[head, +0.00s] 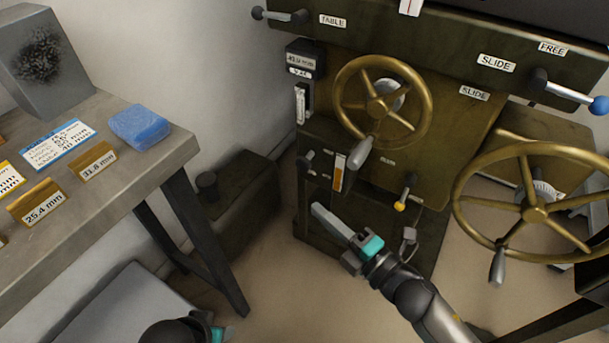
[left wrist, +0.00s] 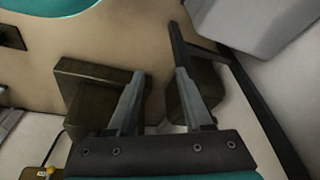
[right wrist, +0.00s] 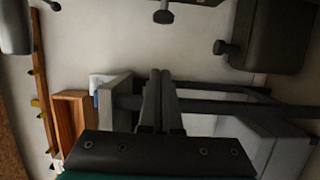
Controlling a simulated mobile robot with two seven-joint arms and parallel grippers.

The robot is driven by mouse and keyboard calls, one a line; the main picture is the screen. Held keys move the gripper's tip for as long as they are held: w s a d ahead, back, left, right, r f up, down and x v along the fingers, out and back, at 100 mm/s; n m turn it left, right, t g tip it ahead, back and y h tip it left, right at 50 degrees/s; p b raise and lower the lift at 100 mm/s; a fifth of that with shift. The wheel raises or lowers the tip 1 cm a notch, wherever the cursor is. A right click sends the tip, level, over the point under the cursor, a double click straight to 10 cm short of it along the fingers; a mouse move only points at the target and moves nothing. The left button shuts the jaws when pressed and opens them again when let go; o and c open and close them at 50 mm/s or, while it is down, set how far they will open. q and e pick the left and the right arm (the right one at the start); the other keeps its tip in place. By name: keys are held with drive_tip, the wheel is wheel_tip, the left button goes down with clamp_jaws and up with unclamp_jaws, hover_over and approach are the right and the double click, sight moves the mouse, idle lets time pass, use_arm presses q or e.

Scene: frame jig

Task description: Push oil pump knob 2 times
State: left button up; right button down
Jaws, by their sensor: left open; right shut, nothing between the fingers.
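My right gripper (head: 318,210) is shut and empty in front of the lower part of the green machine (head: 480,120). In the right wrist view its two fingers (right wrist: 160,75) lie together. A small dark knob (head: 306,160) sticks out beside the oil sight gauge (head: 339,172), above and left of the right fingertips, apart from them. A dark box with a round black knob (head: 207,184) on top stands on the floor left of the gripper. No label tells which knob is the oil pump's. My left gripper (left wrist: 150,85) is open and empty; only its wrist shows low in the head view.
A brass handwheel (head: 345,75) is above the right gripper, and a larger one (head: 460,190) is to the right. A yellow-tipped lever (head: 400,206) hangs close by. A workbench (head: 175,150) with a blue block (head: 139,125) stands at the left.

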sight(302, 162)
use_arm(q)
wheel_tip(302, 162, up, 7)
drive_tip(key=t+b, duration=0.1)
drive_tip(key=b, duration=0.2)
use_arm(e)
drive_tip(key=w+a, duration=0.2)
drive_tip(key=w, duration=0.8)
drive_tip(key=shift+a, duration=0.4)
use_arm(q)
drive_tip(key=shift+f, duration=0.1)
use_arm(e)
drive_tip(key=shift+w, duration=0.1)
